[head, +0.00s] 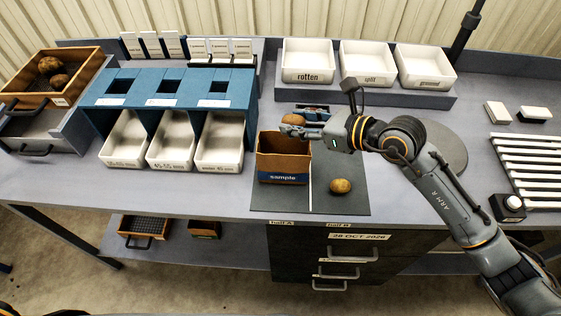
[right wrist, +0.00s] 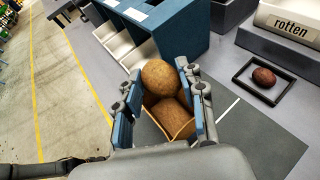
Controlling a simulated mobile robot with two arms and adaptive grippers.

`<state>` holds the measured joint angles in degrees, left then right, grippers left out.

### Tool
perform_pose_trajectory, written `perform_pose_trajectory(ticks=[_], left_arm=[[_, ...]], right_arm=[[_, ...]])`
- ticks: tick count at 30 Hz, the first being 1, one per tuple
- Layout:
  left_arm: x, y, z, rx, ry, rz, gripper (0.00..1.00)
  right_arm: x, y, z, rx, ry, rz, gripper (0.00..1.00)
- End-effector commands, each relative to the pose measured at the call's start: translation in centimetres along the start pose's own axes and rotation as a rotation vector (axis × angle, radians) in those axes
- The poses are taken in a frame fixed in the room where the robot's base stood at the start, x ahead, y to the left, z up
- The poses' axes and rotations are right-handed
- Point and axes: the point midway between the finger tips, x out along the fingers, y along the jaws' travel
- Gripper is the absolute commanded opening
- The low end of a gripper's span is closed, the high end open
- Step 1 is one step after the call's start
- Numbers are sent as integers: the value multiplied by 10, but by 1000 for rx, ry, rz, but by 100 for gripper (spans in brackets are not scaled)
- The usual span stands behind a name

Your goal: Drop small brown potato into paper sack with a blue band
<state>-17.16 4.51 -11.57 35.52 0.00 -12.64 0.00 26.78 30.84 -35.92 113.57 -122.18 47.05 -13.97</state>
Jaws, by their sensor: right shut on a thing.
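My right gripper (head: 293,124) is shut on a small brown potato (head: 293,118) and holds it above the paper sack (head: 283,165). The sack is brown with a blue band marked "sample" and stands upright, open at the top, on a dark mat. In the right wrist view the potato (right wrist: 160,77) sits between the blue-padded fingers (right wrist: 160,88), with the sack's rim (right wrist: 183,131) beyond it. What lies in the sack is mostly hidden. My left gripper is not in view.
Another potato (head: 341,186) lies on the dark mat (head: 330,206) right of the sack. A blue sizing stand (head: 165,88) with white bins is at left. White trays (head: 308,62) stand behind. A reddish potato (right wrist: 263,77) lies in a black frame.

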Motion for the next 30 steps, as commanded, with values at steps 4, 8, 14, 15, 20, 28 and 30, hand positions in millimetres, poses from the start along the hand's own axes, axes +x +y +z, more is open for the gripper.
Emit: perform_pose_trajectory(ticks=[4,8,14,15,20,28,30], left_arm=[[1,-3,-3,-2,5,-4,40],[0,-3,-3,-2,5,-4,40],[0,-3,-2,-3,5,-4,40],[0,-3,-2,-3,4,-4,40],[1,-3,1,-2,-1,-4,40],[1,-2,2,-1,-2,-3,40],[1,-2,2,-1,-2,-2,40]], right_arm=[[0,0,-1,-1,-1,0,3],[0,0,-1,-1,-1,0,41],[0,0,-1,-1,0,0,66],[0,0,-1,-1,0,0,66],[0,0,-1,-1,0,0,66],[-27,-1,-2,-3,2,-2,66],[-42,-1,-3,-2,3,-4,66]])
